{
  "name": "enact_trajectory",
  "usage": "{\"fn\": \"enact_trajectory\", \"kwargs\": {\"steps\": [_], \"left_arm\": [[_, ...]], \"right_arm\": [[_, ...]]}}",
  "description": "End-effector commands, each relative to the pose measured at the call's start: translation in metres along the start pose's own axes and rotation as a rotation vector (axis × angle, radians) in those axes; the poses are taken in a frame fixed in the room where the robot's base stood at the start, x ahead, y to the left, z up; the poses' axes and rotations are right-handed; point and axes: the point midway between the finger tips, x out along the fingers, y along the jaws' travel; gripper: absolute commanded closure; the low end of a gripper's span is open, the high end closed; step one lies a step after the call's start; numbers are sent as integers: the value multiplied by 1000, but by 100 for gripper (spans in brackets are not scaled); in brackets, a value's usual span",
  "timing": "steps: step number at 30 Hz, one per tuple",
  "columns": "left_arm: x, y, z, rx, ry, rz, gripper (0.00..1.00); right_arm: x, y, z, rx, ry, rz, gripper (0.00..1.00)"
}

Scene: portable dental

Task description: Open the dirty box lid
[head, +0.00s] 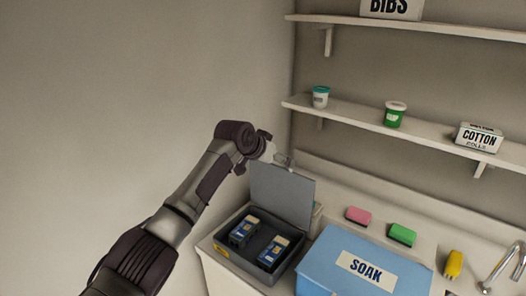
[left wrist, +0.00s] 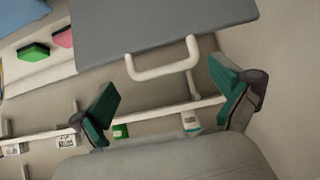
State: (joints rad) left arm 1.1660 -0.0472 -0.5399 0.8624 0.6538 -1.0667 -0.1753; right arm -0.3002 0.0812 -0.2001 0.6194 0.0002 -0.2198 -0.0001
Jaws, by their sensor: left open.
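A dark grey open box (head: 224,244) stands on the counter with its flat grey lid (head: 282,192) raised about upright at the back. Any wording that marks it as the dirty box cannot be read. Two blue and dark packs (head: 244,230) lie inside. My left gripper (head: 278,158) is at the lid's top edge. In the left wrist view the green-padded fingers of my left gripper (left wrist: 168,100) are spread apart, with the lid's white handle (left wrist: 165,70) in front of and between them, and no finger visibly touching it. My right gripper is not in view.
A blue box marked SOAK (head: 320,262) stands right of the grey box. Shelves (head: 400,133) hold cups and boxes. A bare wall is at left.

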Motion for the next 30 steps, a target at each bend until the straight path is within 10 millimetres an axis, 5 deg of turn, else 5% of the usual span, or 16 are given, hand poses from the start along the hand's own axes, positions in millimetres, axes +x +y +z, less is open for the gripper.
{"fn": "enact_trajectory", "kwargs": {"steps": [15,30], "left_arm": [[-80,1,0,1,1,0,0],[-85,2,5,-2,-4,2,0]], "right_arm": [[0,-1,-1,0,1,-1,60],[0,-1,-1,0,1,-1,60]]}}
